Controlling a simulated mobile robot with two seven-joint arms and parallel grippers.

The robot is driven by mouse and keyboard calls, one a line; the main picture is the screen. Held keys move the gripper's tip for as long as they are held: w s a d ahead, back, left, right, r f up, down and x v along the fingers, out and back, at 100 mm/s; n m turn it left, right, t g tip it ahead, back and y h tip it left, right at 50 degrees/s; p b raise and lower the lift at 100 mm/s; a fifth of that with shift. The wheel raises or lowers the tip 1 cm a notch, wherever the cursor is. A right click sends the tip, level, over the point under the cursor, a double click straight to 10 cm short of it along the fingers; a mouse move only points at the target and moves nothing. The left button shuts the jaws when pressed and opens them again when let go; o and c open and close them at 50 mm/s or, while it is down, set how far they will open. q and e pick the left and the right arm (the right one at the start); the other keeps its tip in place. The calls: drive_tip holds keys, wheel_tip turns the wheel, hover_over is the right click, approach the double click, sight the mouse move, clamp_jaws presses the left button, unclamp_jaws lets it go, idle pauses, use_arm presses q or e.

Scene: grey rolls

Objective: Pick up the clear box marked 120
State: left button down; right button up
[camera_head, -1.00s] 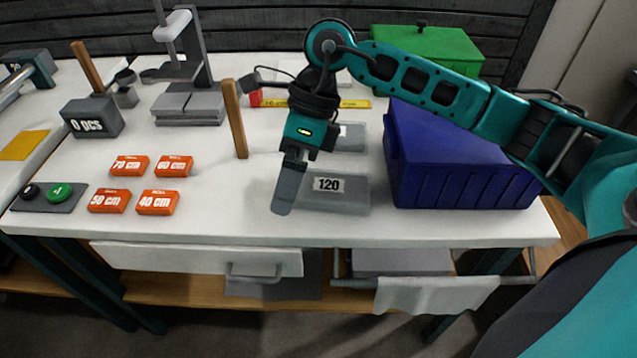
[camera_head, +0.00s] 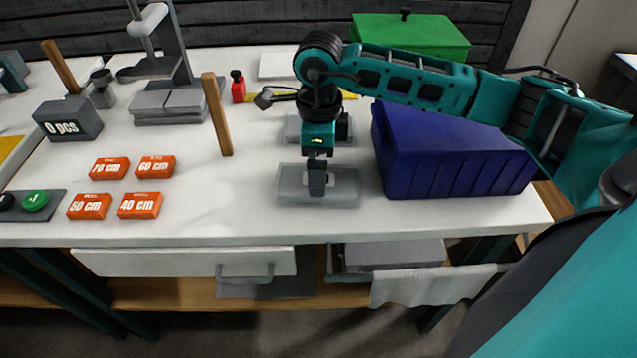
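The clear box (camera_head: 341,186) lies near the front of the white table, left of the blue bin. My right gripper (camera_head: 317,190) points straight down over the middle of this box, and its fingers cover the spot where the 120 label was visible earlier. The fingers overlap in this view, so I cannot tell whether they are open or shut, or whether they touch the box. A second clear box (camera_head: 293,130) lies behind, partly hidden by my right gripper. My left gripper is out of view.
A blue bin (camera_head: 440,165) stands close on the right under my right forearm. A wooden post (camera_head: 217,115) rises on the left. Orange length blocks (camera_head: 140,205) and a grey 0 pcs block (camera_head: 68,119) lie further left. The table front edge is near the box.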

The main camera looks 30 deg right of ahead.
wheel_tip(320, 180, down, 4)
drive_tip(key=shift+a+r, duration=0.1)
drive_tip(key=shift+r, duration=0.05)
drive_tip(key=c, duration=0.8)
drive_tip(key=shift+r, duration=0.2)
